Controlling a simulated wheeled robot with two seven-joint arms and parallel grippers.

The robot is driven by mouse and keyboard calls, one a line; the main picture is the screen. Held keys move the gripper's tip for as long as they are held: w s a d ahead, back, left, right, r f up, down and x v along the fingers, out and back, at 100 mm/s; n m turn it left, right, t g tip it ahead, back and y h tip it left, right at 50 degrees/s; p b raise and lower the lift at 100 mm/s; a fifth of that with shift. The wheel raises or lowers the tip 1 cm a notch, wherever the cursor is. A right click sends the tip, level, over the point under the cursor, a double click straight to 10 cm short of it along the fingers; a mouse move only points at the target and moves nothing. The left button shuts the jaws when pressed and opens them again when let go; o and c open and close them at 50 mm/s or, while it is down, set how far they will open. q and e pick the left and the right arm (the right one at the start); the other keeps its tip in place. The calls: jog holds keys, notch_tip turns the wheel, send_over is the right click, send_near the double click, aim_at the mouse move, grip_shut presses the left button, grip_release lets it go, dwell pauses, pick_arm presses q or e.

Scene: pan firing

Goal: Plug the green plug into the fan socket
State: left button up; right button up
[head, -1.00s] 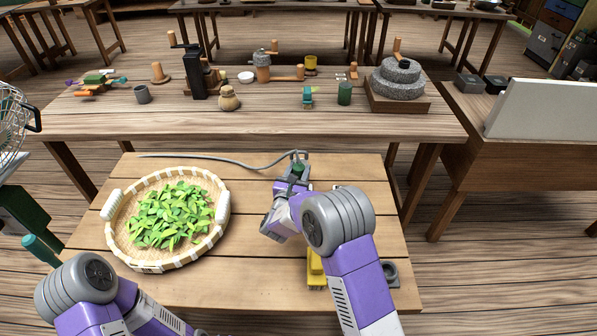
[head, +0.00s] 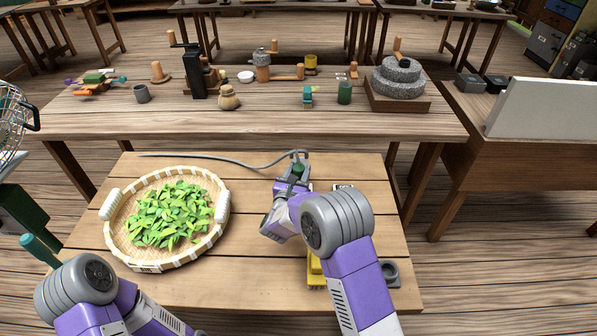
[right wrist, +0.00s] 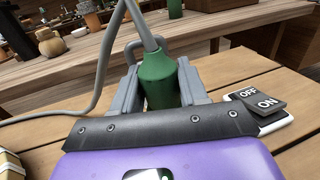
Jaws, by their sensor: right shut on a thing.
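The green plug (right wrist: 160,82) stands upright between the two grey fingers of my right gripper (right wrist: 158,90), with a grey cable leaving its top. In the head view a bit of the green plug (head: 298,170) shows at the tip of my right gripper (head: 292,180), over the far part of the low table. The gripper is shut on the plug. The plug's lower end is hidden. The wire-caged fan (head: 10,115) stands at the left edge, partly cut off. I cannot make out its socket. My left arm shows at the lower left, but its gripper is not in view.
A round basket of green leaves (head: 112,240) is on the left of the low table (head: 250,280). An ON/OFF switch (right wrist: 262,105) lies right of the plug. A yellow object (head: 315,270) is partly behind my right arm. The grey cable (head: 220,158) runs along the table's back.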

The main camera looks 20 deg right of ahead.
jog(key=shift+f+b, duration=0.65)
jog(key=shift+f, duration=0.15)
jog(key=shift+f, duration=0.9)
jog(key=o, duration=1.2)
jog(key=shift+c, duration=0.2)
jog(key=shift+s+a, duration=0.1)
jog(key=p+v, duration=0.1)
jog(key=v, duration=0.5)
jog(key=shift+p, duration=0.4)
jog(key=shift+s+a+f, duration=0.1)
jog(key=shift+s+a, duration=0.25)
jog(key=shift+s, duration=0.2)
